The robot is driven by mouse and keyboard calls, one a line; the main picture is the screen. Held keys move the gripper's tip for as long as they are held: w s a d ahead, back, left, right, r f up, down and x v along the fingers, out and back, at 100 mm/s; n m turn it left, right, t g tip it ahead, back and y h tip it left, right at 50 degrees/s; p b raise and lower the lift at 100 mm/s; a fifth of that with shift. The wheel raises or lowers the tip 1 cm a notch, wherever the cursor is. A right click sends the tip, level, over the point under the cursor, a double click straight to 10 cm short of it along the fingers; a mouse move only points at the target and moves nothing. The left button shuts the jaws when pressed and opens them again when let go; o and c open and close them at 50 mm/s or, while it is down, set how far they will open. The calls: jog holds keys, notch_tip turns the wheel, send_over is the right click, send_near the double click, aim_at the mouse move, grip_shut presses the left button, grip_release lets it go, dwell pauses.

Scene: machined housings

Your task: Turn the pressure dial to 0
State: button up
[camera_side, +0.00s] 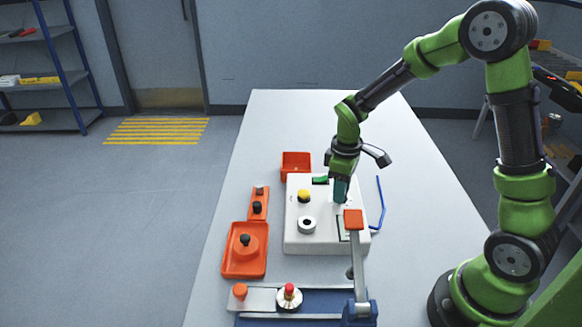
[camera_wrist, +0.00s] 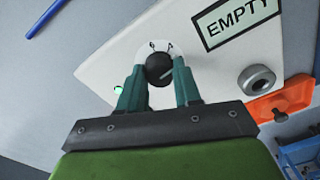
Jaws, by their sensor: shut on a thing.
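The pressure dial (camera_wrist: 159,68) is a round black knob with a light pointer line, on a white scale plate on the white panel (camera_wrist: 110,62). My gripper (camera_wrist: 160,82) has its two teal fingers on either side of the knob and is shut on it. The pointer slants toward the upper right in the wrist view. Two scale marks show above the knob but are too small to read surely. In the side view my gripper (camera_side: 341,199) points down at the right part of the white panel (camera_side: 295,238), and its fingers hide the dial.
The panel carries an "EMPTY" label (camera_wrist: 236,22), a grey ring (camera_wrist: 257,80), and a yellow button (camera_side: 303,195). An orange-topped lever (camera_side: 353,220) stands close in front of my gripper. A blue rod (camera_side: 381,203) lies right of the panel. Orange fixtures (camera_side: 245,262) stand left.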

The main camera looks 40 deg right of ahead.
jog(key=m, duration=0.6)
jog(key=shift+m, duration=0.3)
jog(key=m, duration=0.6)
jog(key=shift+m, duration=0.3)
jog(key=o, duration=1)
jog(key=shift+o, duration=0.2)
jog(key=shift+r, duration=0.1)
notch_tip(320, 180, up, 17)
